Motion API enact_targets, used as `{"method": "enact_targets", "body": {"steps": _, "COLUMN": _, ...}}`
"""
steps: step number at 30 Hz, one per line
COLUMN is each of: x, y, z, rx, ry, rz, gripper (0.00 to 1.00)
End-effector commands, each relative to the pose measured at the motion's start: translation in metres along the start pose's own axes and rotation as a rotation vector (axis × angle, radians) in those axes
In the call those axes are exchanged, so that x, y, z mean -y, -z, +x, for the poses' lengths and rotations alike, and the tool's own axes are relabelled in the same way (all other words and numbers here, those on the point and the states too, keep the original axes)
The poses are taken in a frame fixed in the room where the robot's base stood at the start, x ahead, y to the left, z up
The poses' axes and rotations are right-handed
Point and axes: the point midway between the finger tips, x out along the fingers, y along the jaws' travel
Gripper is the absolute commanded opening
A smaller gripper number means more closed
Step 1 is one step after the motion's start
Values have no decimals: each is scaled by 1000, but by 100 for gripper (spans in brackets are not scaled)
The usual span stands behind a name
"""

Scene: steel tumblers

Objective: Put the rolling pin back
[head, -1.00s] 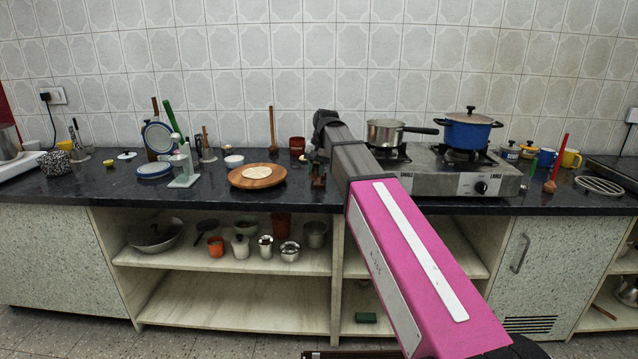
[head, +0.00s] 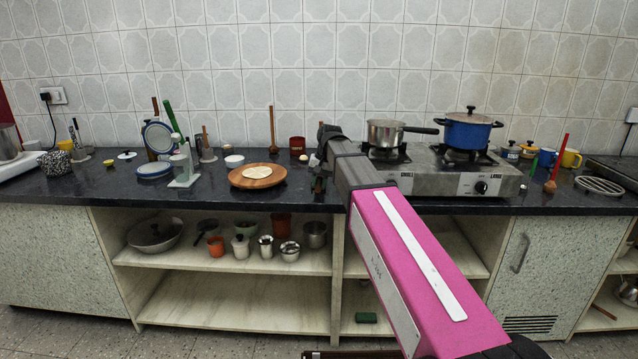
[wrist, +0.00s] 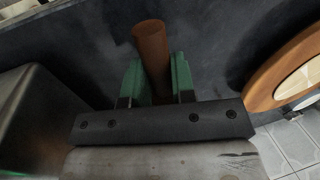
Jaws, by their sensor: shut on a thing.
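The rolling pin (wrist: 152,50) is a brown wooden cylinder in the wrist view, with its rounded end pointing away from my wrist. My gripper (wrist: 157,82) has its green fingers shut on it, one on each side. In the head view my gripper (head: 318,182) is low over the counter, between the round wooden board and the stove, mostly hidden by my arm. I cannot make out the pin there, nor tell whether it touches the counter.
The round wooden board (head: 246,183) with a flat dough disc (head: 257,170) lies left of my gripper. The steel stove (head: 455,178) stands close on the right, with a steel pan (head: 384,133) and a blue pot (head: 467,132). A red mug (head: 297,146) stands behind.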

Motion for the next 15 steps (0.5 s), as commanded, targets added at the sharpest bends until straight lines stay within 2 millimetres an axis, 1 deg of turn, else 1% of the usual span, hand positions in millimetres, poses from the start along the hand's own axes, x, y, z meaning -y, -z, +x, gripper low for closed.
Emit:
{"method": "enact_targets", "body": {"steps": 12, "x": -2, "y": 0, "z": 8, "rx": 0, "ry": 0, "rz": 0, "gripper": 0}}
{"method": "enact_targets", "body": {"steps": 13, "x": -2, "y": 0, "z": 8, "rx": 1, "ry": 0, "rz": 0, "gripper": 30}}
{"method": "enact_targets", "body": {"steps": 15, "x": -2, "y": 0, "z": 8, "rx": 1, "ry": 0, "rz": 0, "gripper": 49}}
